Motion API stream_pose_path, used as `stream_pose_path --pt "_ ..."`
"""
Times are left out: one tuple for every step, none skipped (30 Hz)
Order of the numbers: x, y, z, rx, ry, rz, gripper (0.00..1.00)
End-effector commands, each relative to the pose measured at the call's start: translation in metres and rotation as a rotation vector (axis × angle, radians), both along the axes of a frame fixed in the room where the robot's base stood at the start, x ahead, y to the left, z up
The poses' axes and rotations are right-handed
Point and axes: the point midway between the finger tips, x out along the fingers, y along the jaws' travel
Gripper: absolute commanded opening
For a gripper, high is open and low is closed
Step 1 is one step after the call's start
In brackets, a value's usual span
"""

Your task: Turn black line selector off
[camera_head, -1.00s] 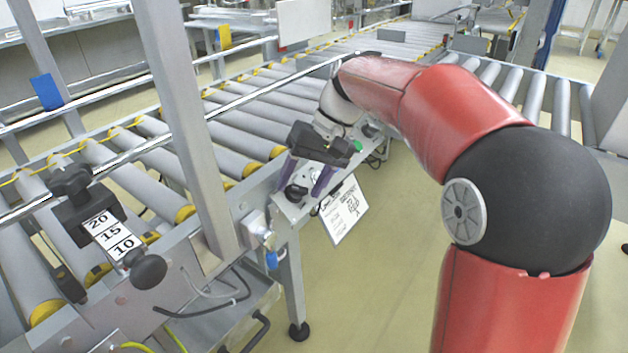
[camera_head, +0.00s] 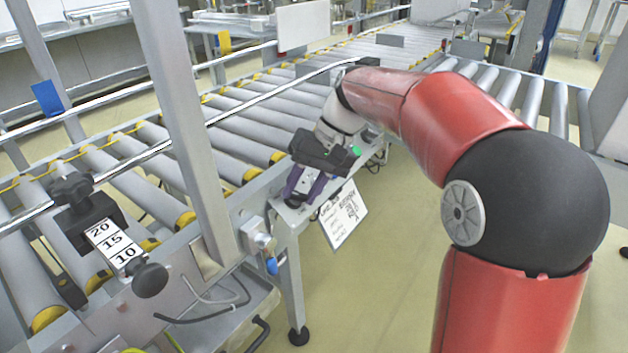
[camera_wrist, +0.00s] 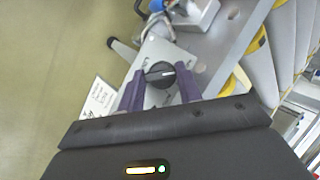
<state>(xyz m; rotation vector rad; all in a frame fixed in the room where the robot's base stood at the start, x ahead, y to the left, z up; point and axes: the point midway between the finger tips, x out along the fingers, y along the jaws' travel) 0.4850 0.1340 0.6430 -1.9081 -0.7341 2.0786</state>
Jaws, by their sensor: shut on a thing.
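The black line selector (camera_wrist: 160,74) is a round black knob with a white line on it, mounted on a grey metal plate (camera_wrist: 157,50). The white line points to the right in the wrist view. My gripper (camera_head: 301,190) has purple fingers and is at this plate beside the conveyor. In the wrist view the fingers of my gripper (camera_wrist: 161,84) are shut on the knob, one on each side. In the head view my gripper hides the knob.
A white printed sign (camera_head: 343,214) hangs beside the plate. A metal upright (camera_head: 190,130) and a valve-like fitting (camera_head: 258,240) stand to the left. The roller conveyor (camera_head: 236,140) runs behind. Bare floor (camera_head: 390,285) lies to the right.

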Motion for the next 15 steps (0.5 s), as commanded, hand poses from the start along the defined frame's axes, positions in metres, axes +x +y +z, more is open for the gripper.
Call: stream_pose_path --pt "0.0004 -0.0001 0.0038 0.013 0.012 -0.020 0.12" --pt "0.0004 -0.0002 0.0040 0.021 0.023 -0.035 0.12" --pt "0.0005 -0.0007 0.0040 0.031 0.037 -0.057 0.12" --pt "0.0005 -0.0009 0.0043 0.042 0.049 -0.073 0.12" --pt "0.0005 -0.0012 0.0042 0.051 0.062 -0.090 0.12" --pt "0.0006 -0.0016 0.0040 0.064 0.079 -0.115 0.12" --pt "0.0007 -0.0016 0.0040 0.075 0.092 -0.134 0.12" --pt "0.0007 -0.0018 0.0039 0.085 0.104 -0.153 0.12" --pt "0.0006 -0.0019 0.0035 0.099 0.124 -0.180 0.12" --pt "0.0006 -0.0021 0.0034 0.110 0.137 -0.198 0.12" --pt "0.0006 -0.0023 0.0031 0.121 0.151 -0.218 0.12" --pt "0.0005 -0.0027 0.0027 0.135 0.169 -0.244 0.12" --pt "0.0007 -0.0029 0.0026 0.146 0.182 -0.264 0.12" --pt "0.0007 -0.0030 0.0024 0.156 0.194 -0.282 0.12" --pt "0.0005 -0.0031 0.0019 0.169 0.210 -0.306 0.12"
